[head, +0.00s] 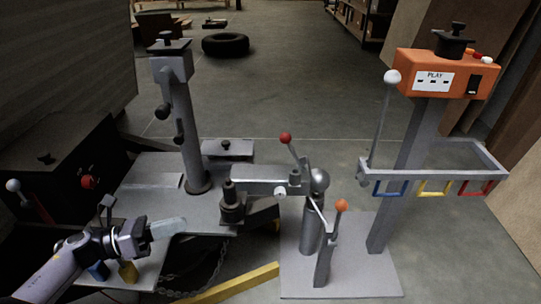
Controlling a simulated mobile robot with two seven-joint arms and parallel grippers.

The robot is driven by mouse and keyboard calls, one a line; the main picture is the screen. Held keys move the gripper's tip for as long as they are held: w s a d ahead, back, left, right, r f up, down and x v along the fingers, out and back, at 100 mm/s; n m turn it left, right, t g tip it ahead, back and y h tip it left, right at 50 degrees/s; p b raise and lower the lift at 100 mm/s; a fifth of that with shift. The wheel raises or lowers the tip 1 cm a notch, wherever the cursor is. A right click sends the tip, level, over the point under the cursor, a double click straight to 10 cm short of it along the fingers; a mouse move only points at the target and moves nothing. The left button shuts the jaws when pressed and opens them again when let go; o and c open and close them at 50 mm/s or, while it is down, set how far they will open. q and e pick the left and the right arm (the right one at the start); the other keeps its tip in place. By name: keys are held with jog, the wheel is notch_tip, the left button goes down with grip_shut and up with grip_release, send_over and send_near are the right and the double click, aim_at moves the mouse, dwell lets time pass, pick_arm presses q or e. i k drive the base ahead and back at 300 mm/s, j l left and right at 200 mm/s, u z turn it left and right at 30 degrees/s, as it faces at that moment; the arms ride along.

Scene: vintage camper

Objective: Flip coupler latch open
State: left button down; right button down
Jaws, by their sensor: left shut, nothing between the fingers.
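A grey coupler arm (262,187) reaches from the grey trailer frame to a post with a round ball (319,180) on top. A lever with a red knob (285,138) rises from the coupler's right end, tilted up and left. A second lever with an orange knob (341,206) stands on a bracket in front of the post. I cannot tell for sure which lever is the latch. My left gripper (183,226) is shut and empty at lower left, left of the coupler and apart from both levers. My right gripper is not in view.
A post with an orange control box (448,73) and a grey frame (435,158) with coloured loops stands at right. A tall jack post (184,125) rises behind my left gripper. A yellow bar (225,286) lies in front. A tyre (225,44) lies on open floor behind.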

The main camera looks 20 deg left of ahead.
aim_at(285, 138)
jog(key=i+l, duration=0.1)
jog(key=i, duration=0.4)
jog(key=i+l, duration=0.1)
jog(key=i, duration=0.4)
